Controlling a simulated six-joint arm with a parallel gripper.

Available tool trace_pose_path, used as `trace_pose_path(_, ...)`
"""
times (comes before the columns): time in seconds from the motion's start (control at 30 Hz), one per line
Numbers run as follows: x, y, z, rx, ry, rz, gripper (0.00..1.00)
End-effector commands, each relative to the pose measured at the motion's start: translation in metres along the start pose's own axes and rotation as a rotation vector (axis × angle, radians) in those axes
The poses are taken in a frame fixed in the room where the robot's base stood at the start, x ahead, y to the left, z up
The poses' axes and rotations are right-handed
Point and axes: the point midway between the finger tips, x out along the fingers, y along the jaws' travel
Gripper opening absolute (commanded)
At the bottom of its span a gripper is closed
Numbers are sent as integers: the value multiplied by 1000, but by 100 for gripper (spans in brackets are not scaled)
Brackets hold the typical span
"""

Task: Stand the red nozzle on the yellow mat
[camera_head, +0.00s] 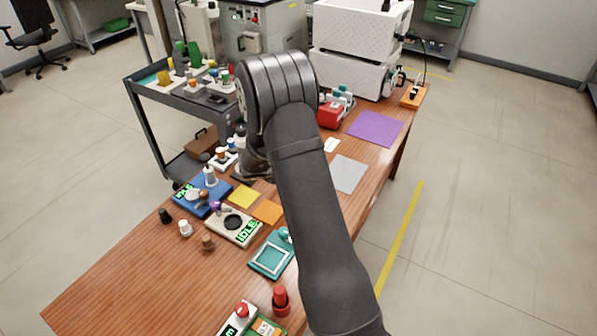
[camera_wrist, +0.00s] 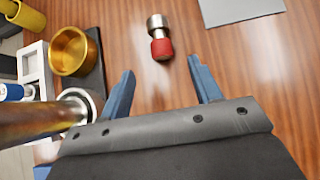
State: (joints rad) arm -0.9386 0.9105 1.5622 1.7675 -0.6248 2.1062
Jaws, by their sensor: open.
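The red nozzle, with a red end and a metallic end, is in the wrist view (camera_wrist: 162,48). It is on the wooden table just ahead of the fingertips; I cannot tell if it stands or lies. My gripper (camera_wrist: 162,66) is open, its two blue fingers apart with nothing between them. The yellow mat (camera_head: 244,196) lies flat and bare on the table in the head view, left of my arm. My gripper and this nozzle are hidden behind my arm in the head view.
A grey mat (camera_head: 348,174) and a purple mat (camera_head: 375,128) lie toward the table's right edge. An orange mat (camera_head: 267,212) adjoins the yellow one. A teal frame (camera_head: 271,256), a scale (camera_head: 234,226) and a brass cup (camera_wrist: 70,50) stand nearby.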

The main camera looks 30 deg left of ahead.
Motion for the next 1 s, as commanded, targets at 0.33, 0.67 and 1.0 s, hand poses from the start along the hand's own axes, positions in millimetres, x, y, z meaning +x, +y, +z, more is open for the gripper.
trace_pose_path(0.33,33,0,1,0,0,0,58)
trace_pose_path(0.67,74,-3,7,-1,2,-1,58)
trace_pose_path(1.0,83,-2,7,-1,1,2,52)
